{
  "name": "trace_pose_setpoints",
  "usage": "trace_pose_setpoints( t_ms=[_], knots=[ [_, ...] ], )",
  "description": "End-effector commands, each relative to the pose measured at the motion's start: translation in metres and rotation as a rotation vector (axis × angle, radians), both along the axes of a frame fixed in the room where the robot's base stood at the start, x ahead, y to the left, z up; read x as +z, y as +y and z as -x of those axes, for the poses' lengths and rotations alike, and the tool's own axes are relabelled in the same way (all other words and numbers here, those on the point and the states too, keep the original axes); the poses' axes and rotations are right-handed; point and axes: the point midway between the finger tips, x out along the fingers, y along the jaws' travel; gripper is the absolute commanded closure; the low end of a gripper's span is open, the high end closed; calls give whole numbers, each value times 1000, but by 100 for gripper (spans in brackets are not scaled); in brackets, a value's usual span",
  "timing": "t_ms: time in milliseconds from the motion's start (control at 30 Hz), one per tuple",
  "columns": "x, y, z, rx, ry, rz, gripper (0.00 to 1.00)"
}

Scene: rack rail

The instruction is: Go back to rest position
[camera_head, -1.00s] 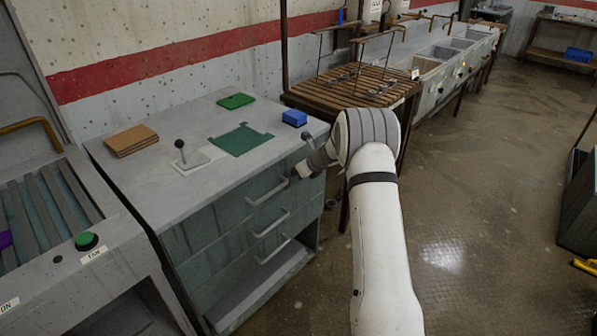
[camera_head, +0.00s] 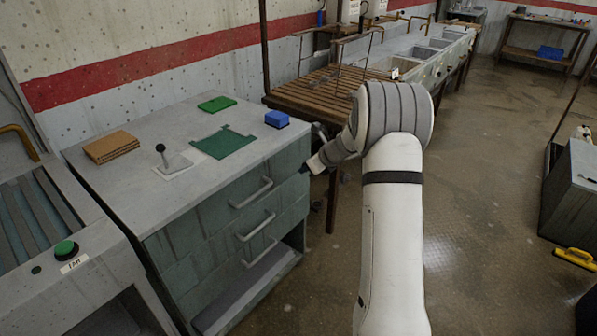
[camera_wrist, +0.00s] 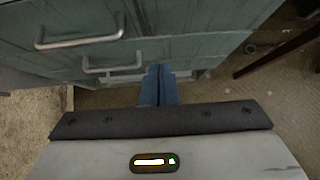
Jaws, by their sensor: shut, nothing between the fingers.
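My gripper (camera_wrist: 158,70) shows in the wrist view as two blue fingers pressed together, with nothing between them. It points down past the front of the green drawer cabinet (camera_head: 180,245), apart from the drawer handles (camera_wrist: 80,42). In the head view my white arm reaches forward and bends left at the grey elbow. Its dark wrist end is beside the cabinet's right front corner, and the fingertips are not clear there. The drawers look closed, above an open lower shelf.
On the cabinet top are a brown stack (camera_head: 111,147), a lever (camera_head: 172,162), green pieces (camera_head: 217,104) and a blue block (camera_head: 276,119). A slatted wooden table (camera_head: 310,97) stands behind my arm. The floor (camera_head: 475,170) to the right is open, up to a grey box (camera_head: 575,190).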

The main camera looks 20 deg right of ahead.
Motion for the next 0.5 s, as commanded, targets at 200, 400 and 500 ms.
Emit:
trace_pose_setpoints(
  t_ms=[200,400,500],
  knots=[
    [30,14,23,123,-34,85,100],
    [88,58,93,520,-131,345,100],
    [111,76,137,746,-183,484,100]
  ],
)
